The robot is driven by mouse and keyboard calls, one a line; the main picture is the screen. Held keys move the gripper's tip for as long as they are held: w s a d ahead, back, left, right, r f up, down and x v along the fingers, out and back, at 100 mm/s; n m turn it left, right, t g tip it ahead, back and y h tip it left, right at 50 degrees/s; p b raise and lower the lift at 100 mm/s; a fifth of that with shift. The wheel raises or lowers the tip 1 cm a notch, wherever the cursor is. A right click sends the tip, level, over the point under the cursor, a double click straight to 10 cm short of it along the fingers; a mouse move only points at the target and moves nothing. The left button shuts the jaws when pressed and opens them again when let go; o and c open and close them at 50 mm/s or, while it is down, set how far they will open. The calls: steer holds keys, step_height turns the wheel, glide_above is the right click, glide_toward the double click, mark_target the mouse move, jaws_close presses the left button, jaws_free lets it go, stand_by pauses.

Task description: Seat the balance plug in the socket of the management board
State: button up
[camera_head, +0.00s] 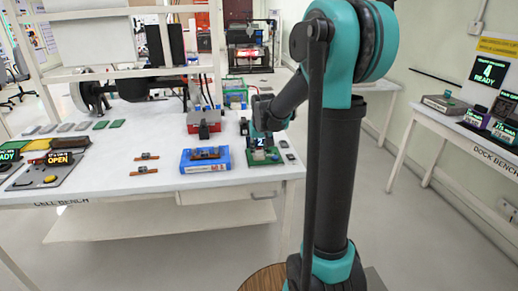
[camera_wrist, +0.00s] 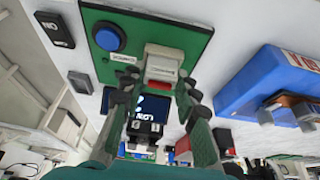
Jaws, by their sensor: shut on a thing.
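The green management board (camera_head: 268,160) lies near the front right edge of the cell bench. It also shows in the wrist view (camera_wrist: 190,30), with a round blue button on it. My gripper (camera_head: 262,141) is low over the board. In the wrist view my gripper's fingers (camera_wrist: 156,82) close around a pale block with a red lower edge (camera_wrist: 161,64), which looks like the balance plug. The socket is not clearly visible behind it. I cannot tell how deep the plug sits. A dark display with white text (camera_wrist: 152,104) shows between the fingers.
A blue tray (camera_head: 205,166) with copper-coloured parts stands just left of the board. A red box (camera_head: 205,121) stands behind. Small dark pieces (camera_head: 287,148) lie to the right. Two small brown parts (camera_head: 145,157) lie left of the tray, with bare bench around them.

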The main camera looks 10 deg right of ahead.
steer(key=shift+f, duration=0.1)
steer(key=o, duration=1.1)
steer(key=v, duration=1.2)
steer(key=s+d+f, duration=0.2)
steer(key=s+f, duration=0.7)
steer(key=s, duration=0.4)
steer(key=s+d+f, duration=0.2)
steer(key=s+f, duration=0.8)
steer(key=s, duration=0.2)
steer(key=shift+s, duration=0.35)
